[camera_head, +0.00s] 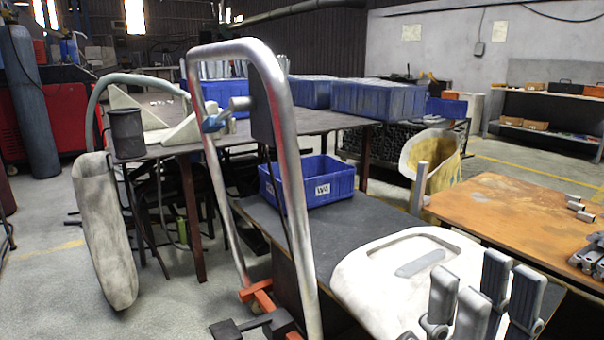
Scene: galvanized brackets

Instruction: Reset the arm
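My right gripper (482,298) is at the bottom right, with its grey fingers pointing up. The fingers stand apart with gaps between them, and nothing shows held in them. Its lower part is cut off by the picture's bottom edge. I see no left gripper. Grey metal brackets (594,258) lie on the rusty orange table (500,212) at the right edge, to the right of the gripper and apart from it.
A bent steel tube frame (283,150) rises close in the middle. A blue bin (320,188) labelled W4 sits on a dark low surface (345,235). Larger blue bins (378,101) stand on the table behind. Small metal tubes (574,206) lie on the orange table.

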